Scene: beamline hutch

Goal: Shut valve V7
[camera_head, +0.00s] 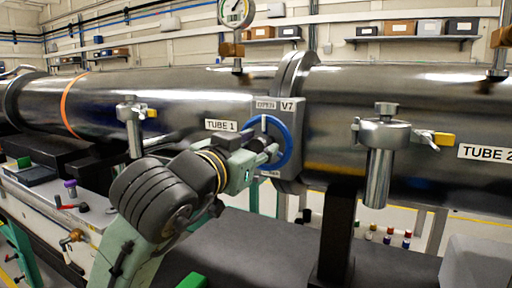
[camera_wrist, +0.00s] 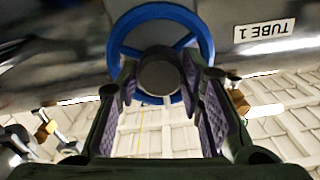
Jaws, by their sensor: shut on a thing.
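Valve V7 has a blue handwheel (camera_head: 287,142) on a grey plate between two large steel tubes. The plate carries a "V7" label (camera_head: 288,106) and an "OPEN" label (camera_head: 266,104). A lower label is mostly hidden. A pale mark shows near the top of the wheel. My gripper (camera_head: 268,151) reaches the wheel from the left and front and covers part of it. In the wrist view the blue wheel (camera_wrist: 160,11) fills the top, and my gripper (camera_wrist: 160,72) has its fingers on both sides of the dark round hub (camera_wrist: 159,74), shut on the handwheel's middle.
Tube 1 (camera_head: 180,90) runs left and tube 2 (camera_head: 430,100) right. A round gauge (camera_head: 236,12) stands above. A dark support post (camera_head: 337,235) stands below, right of the valve.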

